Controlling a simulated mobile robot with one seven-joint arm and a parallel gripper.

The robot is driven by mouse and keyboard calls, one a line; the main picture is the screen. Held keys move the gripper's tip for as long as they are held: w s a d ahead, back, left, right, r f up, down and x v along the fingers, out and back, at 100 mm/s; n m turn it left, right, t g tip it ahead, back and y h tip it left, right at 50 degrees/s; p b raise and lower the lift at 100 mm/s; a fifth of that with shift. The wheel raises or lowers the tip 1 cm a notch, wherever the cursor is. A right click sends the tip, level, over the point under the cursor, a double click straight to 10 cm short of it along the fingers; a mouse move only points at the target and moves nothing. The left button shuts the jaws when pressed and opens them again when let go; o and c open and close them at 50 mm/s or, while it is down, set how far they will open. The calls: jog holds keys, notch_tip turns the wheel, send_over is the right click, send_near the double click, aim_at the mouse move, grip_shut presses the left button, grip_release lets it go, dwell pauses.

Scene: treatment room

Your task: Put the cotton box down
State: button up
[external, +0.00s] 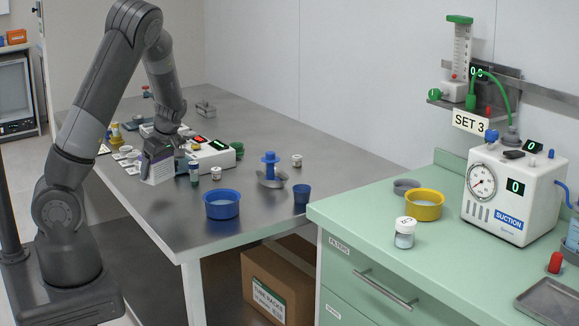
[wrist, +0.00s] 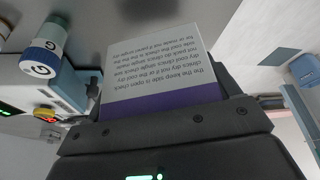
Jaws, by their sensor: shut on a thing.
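The cotton box, white with printed text and a purple band, is in my gripper; it shows in the external view (external: 160,172) and large in the wrist view (wrist: 155,68). My gripper (external: 158,150) is shut on it, with the dark jaws (wrist: 165,128) across its purple end in the wrist view. The box is low over the left part of the steel table (external: 262,145). I cannot tell whether its underside touches the table top. The jaws hide part of the box.
A blue bowl (external: 222,204) stands nearer the front edge. The table's front left corner is clear.

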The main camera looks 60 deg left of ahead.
jog(key=shift+a+f, duration=0.3)
jog(key=shift+a, duration=0.05)
jog(key=shift+f, duration=1.95)
jog(key=shift+f, duration=0.1)
jog(key=o, duration=0.9)
